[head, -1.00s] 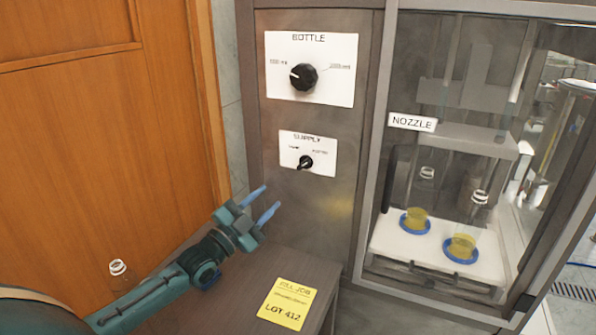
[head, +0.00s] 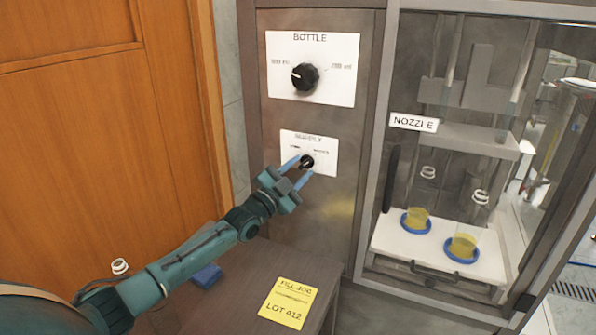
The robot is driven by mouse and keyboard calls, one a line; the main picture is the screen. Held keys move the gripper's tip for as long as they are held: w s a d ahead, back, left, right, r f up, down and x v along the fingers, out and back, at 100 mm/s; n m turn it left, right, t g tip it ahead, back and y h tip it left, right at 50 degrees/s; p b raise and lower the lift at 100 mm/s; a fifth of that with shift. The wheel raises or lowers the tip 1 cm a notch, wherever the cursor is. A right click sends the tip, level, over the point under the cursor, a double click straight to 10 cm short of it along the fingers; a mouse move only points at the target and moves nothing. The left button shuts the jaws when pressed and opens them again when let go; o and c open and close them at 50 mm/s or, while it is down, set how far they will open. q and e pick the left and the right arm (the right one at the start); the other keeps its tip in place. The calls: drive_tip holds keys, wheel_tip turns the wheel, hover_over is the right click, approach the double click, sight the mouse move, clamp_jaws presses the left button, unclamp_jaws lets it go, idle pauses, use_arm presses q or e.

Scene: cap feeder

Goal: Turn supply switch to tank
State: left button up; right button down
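The supply switch is a small black knob (head: 307,161) on a white plate labelled SUPPLY (head: 322,142), on the grey cabinet front. Two small labels sit above the knob, too blurred to read surely. My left gripper (head: 299,169) reaches up from the lower left, its two blue fingers apart on either side of the knob's lower part. I cannot tell whether they touch it. The fingers hide part of the plate's lower left, and the way the knob points is hard to see. My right gripper is not in view.
Above is the BOTTLE plate with a larger black knob (head: 305,77). Right is a glazed cabinet with a NOZZLE label (head: 414,122) and two yellow-filled cups on blue rings.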

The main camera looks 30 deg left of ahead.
use_arm(q)
drive_tip(key=shift+c, duration=0.4)
clamp_jaws()
